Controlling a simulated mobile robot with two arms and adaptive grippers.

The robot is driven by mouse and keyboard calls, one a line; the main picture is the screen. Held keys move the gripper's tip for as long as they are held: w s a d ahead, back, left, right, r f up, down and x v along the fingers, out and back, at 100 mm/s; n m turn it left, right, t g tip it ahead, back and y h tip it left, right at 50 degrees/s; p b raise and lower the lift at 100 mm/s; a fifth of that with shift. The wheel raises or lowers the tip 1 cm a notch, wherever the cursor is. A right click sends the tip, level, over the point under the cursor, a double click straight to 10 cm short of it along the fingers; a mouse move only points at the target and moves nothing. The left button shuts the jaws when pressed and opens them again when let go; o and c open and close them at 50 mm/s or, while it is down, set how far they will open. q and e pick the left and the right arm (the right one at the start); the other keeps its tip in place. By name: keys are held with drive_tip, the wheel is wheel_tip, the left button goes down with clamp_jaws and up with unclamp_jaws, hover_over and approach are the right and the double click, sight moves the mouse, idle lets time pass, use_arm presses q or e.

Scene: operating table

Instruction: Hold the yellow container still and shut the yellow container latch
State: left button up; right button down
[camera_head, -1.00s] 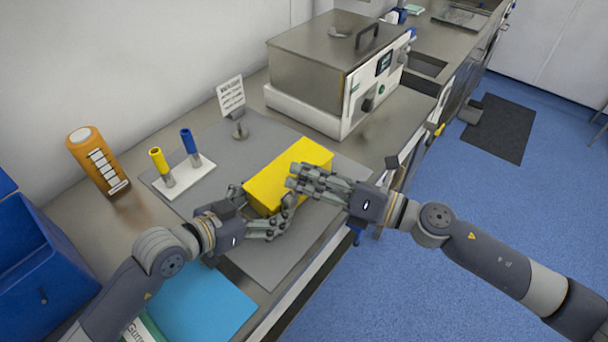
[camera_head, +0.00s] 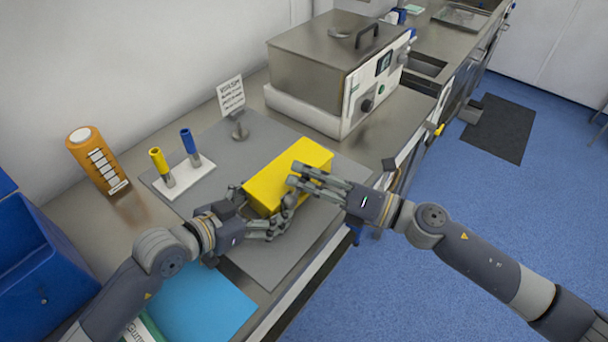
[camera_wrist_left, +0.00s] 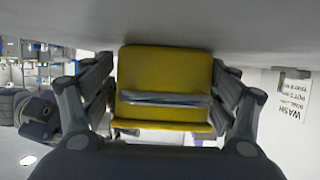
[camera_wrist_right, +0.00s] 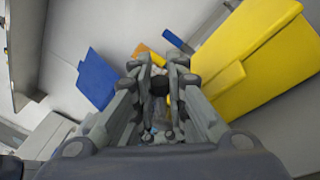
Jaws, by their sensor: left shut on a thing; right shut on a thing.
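The yellow container (camera_head: 298,165) is a long box lying on the grey mat (camera_head: 270,250). My left gripper (camera_head: 262,208) is shut on its near end; the left wrist view shows the container (camera_wrist_left: 165,75) between the fingers. A grey strip crosses that end above a yellow edge. My right gripper (camera_head: 294,178) is at the container's right side, fingers drawn together. In the right wrist view the container (camera_wrist_right: 265,60) stands right of the fingers, with a yellow flap-like edge (camera_wrist_right: 217,82); I cannot tell whether this is the latch. What lies between the right fingers is hidden.
A white holder (camera_head: 196,180) with a yellow and a blue tube stands left of the container. An orange bottle (camera_head: 95,160) and blue bins (camera_head: 40,260) are further left. A sign (camera_head: 231,95) and a steel bath (camera_head: 320,65) stand behind.

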drive_tip(key=shift+w+d+f+m, duration=0.2)
drive_tip(key=shift+f+m, duration=0.15)
drive_tip(key=shift+m, duration=0.45)
drive_tip(key=c, duration=1.6)
unclamp_jaws()
drive_tip(key=shift+v, duration=4.05)
